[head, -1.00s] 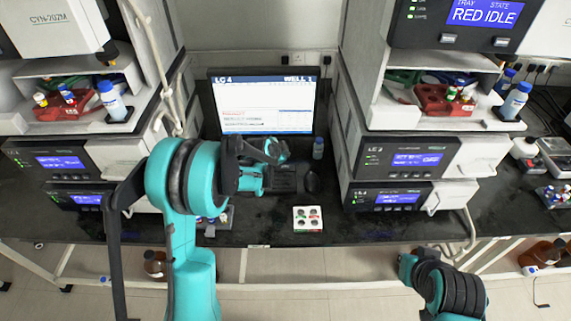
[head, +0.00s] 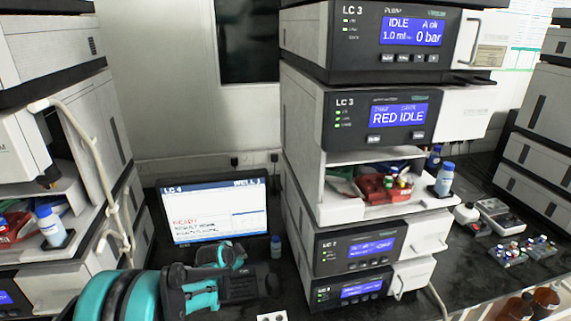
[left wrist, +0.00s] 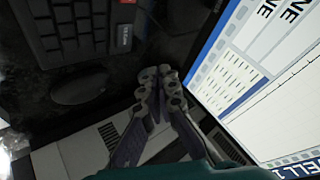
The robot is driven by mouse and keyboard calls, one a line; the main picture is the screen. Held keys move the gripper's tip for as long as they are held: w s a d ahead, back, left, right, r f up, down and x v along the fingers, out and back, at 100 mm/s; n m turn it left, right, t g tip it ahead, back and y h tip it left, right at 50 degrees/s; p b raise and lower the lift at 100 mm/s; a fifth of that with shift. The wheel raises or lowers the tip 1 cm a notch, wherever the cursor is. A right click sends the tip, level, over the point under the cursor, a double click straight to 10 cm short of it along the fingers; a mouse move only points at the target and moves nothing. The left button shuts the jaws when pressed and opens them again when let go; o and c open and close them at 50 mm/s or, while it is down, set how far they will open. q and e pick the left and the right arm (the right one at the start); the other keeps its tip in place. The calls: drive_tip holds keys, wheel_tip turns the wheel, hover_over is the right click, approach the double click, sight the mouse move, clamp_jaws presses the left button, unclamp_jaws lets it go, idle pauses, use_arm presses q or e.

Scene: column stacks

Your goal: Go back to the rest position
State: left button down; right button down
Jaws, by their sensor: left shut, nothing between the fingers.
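My left gripper (head: 236,254) shows in the head view at the lower middle, in front of the monitor (head: 214,212). It is partly hidden behind its own teal and black wrist. In the left wrist view its two dark fingers (left wrist: 160,90) are together, with nothing between them. They are beside the bright monitor screen (left wrist: 270,80) on the right, with a keyboard (left wrist: 75,28) at upper left and a dark mouse (left wrist: 78,86) on the left. My right gripper is out of view.
An instrument stack (head: 370,130) with an open shelf stands right of the monitor, another stack (head: 80,150) on the left. A small bottle (head: 275,247) stands beside the monitor. Vials (head: 525,250) stand at right.

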use_arm(q)
drive_tip(key=s+d+r+n+g, duration=0.1)
drive_tip(key=s+r+n, duration=0.2)
drive_tip(key=s+r, duration=0.45)
drive_tip(key=s+d+r+n, duration=0.2)
drive_tip(key=s+r, duration=0.2)
drive_tip(key=s, duration=0.6)
drive_tip(key=s+f+n+g+y, duration=0.1)
drive_tip(key=s+n, duration=0.4)
drive_tip(key=s, duration=1.3)
drive_tip(key=shift+f, duration=0.15)
